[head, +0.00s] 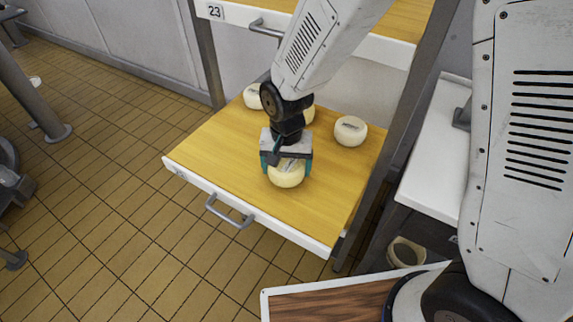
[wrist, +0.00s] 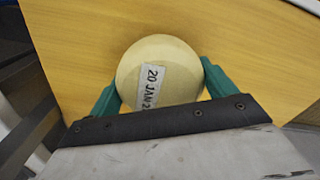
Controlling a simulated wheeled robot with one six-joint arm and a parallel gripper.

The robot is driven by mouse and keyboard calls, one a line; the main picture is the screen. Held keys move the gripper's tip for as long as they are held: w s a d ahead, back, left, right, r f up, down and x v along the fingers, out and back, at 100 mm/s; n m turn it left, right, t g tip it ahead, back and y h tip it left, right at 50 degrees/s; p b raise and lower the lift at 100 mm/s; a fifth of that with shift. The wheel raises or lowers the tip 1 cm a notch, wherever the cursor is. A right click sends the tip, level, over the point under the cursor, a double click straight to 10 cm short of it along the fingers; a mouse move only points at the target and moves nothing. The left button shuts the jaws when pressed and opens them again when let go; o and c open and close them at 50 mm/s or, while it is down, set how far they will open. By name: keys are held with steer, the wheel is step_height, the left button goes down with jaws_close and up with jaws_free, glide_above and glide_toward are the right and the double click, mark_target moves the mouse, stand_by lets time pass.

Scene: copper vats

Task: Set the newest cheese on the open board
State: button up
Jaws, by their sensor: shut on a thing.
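The open board (head: 225,150) is a wooden shelf pulled out with a white front edge and a metal handle. My gripper (head: 287,172) is over the front middle of this board, shut on a round pale cheese (head: 287,177). In the wrist view the cheese (wrist: 160,62) sits between the green fingers, with a label reading "20 JAN" and the rest cut off. It is at or just above the wood; I cannot tell if it touches.
Another shelf (head: 400,18) with tag 23 (head: 215,12) is above, close to my arm. A white counter (head: 433,150) is at right, and a brown wooden surface with a white rim (head: 320,301) is at the bottom. The board's left and front right are bare. Tiled floor (head: 110,190) is free at left.

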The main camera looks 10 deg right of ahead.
steer(key=shift+f, duration=0.8)
stand_by(0.6)
steer(key=o, duration=1.1)
steer(key=shift+o, duration=0.2)
steer(key=shift+r, duration=3.55)
